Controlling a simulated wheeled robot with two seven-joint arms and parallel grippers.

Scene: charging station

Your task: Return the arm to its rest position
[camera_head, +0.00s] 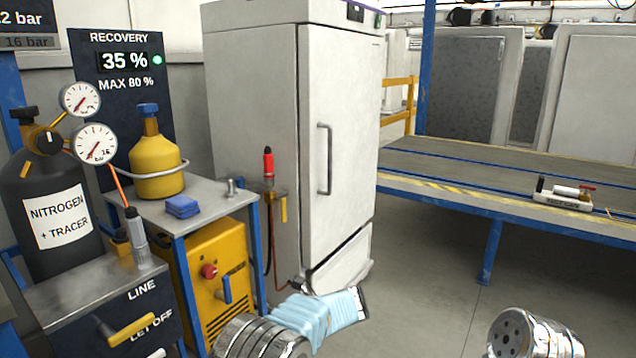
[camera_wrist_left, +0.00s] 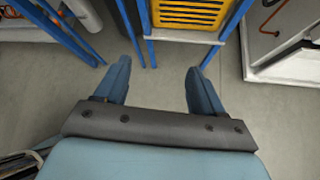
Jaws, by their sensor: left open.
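My left gripper (camera_wrist_left: 158,82) is open and empty in the left wrist view, its two blue fingers wide apart above the bare grey floor. In the head view, my left arm's light-blue covered end (camera_head: 318,316) is low in the middle, in front of the white cabinet's foot, and the fingers cannot be made out. A silver end of my right arm (camera_head: 535,335) shows at the bottom right. My right gripper is out of view.
A blue-framed stand with a yellow machine (camera_head: 222,270) is left of my left arm; the machine also shows ahead in the wrist view (camera_wrist_left: 192,12). The tall white cabinet (camera_head: 340,130) stands behind. A long workbench (camera_head: 470,165) is at the right. The floor between is clear.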

